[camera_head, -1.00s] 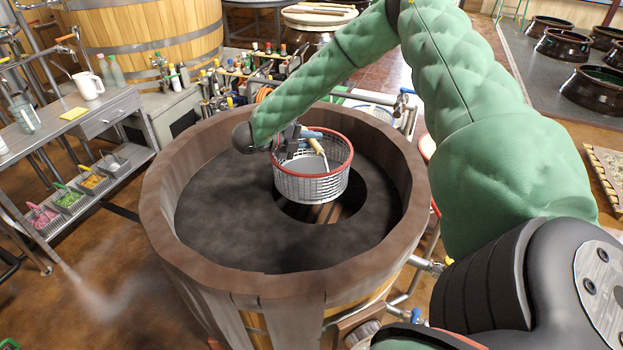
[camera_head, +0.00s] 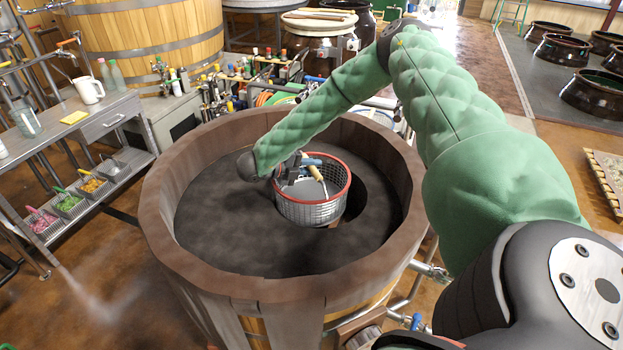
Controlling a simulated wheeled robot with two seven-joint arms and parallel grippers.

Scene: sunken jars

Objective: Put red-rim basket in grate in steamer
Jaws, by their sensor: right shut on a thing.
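The red-rim basket (camera_head: 312,209) is a grey mesh basket with a red rim and a wooden-gripped handle. My right gripper (camera_head: 304,172) is shut on its handle, at the basket's back left. The basket looks roughly upright, inside the walls of the wooden steamer (camera_head: 232,288). It covers the left part of the dark round opening in the steamer's dark top (camera_head: 235,225); the opening (camera_head: 360,198) shows to its right. I cannot tell whether the basket's bottom is in the opening or above it. The grate is mostly hidden. My left gripper is not in view.
The steamer's thick raised rim surrounds the basket. A metal side table (camera_head: 80,130) with a white mug (camera_head: 88,89) and small food baskets stands at left. Bottles and tools crowd a bench behind the steamer. Dark pots (camera_head: 560,52) stand at far right.

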